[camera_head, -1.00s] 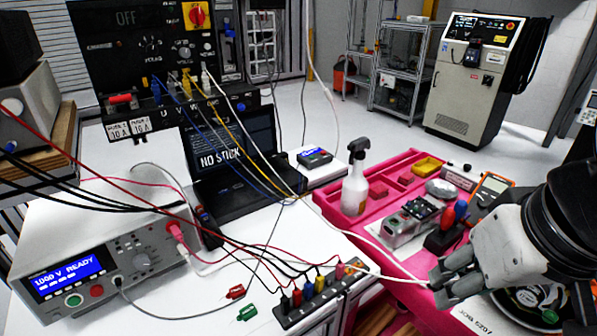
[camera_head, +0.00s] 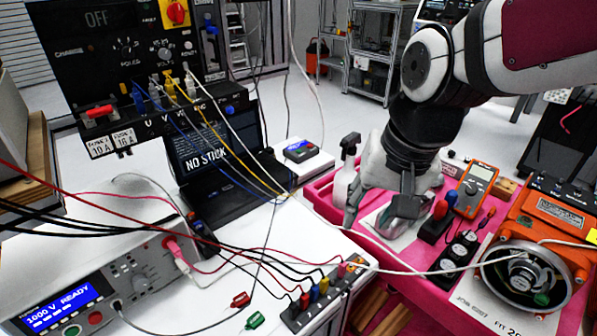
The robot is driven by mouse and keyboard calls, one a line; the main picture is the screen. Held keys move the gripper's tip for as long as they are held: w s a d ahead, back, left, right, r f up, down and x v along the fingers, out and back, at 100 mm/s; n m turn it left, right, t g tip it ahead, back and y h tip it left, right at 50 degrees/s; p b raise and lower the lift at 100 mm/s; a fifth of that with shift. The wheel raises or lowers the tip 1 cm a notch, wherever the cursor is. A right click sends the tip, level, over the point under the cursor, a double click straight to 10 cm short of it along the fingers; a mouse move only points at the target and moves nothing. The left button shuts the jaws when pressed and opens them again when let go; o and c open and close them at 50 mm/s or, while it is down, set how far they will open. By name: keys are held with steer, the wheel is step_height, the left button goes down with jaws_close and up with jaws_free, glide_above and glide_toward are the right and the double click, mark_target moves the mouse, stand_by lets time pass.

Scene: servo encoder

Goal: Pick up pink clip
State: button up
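The pink clip (camera_head: 341,270) stands at the far right end of a black clip strip (camera_head: 325,297) on the white bench, beside a yellow clip (camera_head: 331,280). A white cable runs close by it. My gripper (camera_head: 371,226) hangs behind and slightly right of the pink clip in the picture, over the pink tray. The gripper does not touch the clip.
Blue, red and black clips share the strip. Many loose cables cross the bench. A spray bottle (camera_head: 346,170) stands left of my gripper. A multimeter (camera_head: 477,185) and an orange motor unit (camera_head: 545,225) lie to the right. A red clip (camera_head: 240,300) and green clip (camera_head: 255,320) lie in front.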

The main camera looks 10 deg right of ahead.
steer(key=w+f+m+g+p, duration=0.1)
steer(key=w+f+m+p, duration=0.2)
steer(key=w+f+m, duration=0.1)
steer(key=m+h+p, duration=0.2)
steer(key=m+p, duration=0.1)
steer(key=m, duration=0.1)
glide_toward(343, 263)
steer(key=shift+g, duration=0.5)
steer(key=f, duration=0.3)
steer(key=w+f, duration=0.1)
steer(key=shift+w+d+f, duration=0.1)
steer(key=shift+d+f, duration=0.15)
steer(key=shift+f, duration=0.05)
steer(key=shift+w+d+f, duration=0.1)
steer(key=shift+d+f, duration=0.05)
steer(key=shift+f, duration=1.3)
steer(key=shift+d+f, duration=0.15)
steer(key=shift+f, duration=1.25)
steer(key=shift+c, duration=0.6)
jaws_close()
